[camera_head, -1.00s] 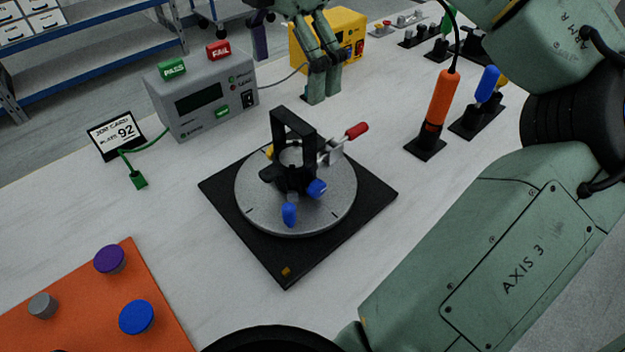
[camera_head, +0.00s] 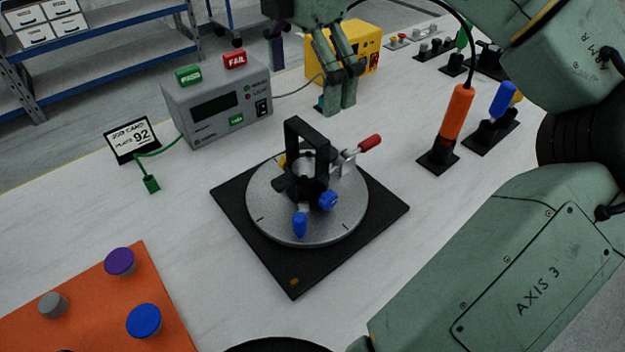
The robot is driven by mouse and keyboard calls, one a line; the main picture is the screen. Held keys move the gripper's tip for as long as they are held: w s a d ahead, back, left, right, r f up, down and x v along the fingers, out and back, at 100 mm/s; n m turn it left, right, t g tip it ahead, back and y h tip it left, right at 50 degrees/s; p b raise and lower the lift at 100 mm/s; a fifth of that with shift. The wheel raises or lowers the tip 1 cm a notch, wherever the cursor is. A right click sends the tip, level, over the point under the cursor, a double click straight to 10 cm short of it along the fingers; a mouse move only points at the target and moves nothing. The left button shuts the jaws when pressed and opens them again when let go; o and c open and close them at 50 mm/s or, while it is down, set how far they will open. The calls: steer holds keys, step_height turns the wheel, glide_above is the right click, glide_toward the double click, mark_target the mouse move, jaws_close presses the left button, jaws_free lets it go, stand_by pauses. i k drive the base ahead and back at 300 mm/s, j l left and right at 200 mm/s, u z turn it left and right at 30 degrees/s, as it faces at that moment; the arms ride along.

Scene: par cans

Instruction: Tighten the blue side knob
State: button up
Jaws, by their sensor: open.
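The blue side knob (camera_head: 328,201) sits on the side of the black fixture (camera_head: 305,160), low and to the right of its front. A blue handle (camera_head: 300,225) stands just left of it, nearer the camera. The fixture rests on a round grey plate (camera_head: 268,222) on a black square base (camera_head: 366,233). My gripper (camera_head: 338,110) hangs behind the fixture, above and apart from it, with its fingers pointing down and nothing seen between them. It is open, with its two fingers close together in this view.
A red-tipped lever (camera_head: 368,143) sticks out right of the fixture. A grey tester (camera_head: 222,118) and job card (camera_head: 133,139) stand behind left, a yellow box (camera_head: 357,42) behind. An orange screwdriver (camera_head: 457,115) stands right.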

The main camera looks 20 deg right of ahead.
mark_target(328, 198)
steer(key=k+j, duration=0.15)
steer(key=k, duration=0.3)
steer(key=k+j+u, duration=0.1)
steer(key=k, duration=0.4)
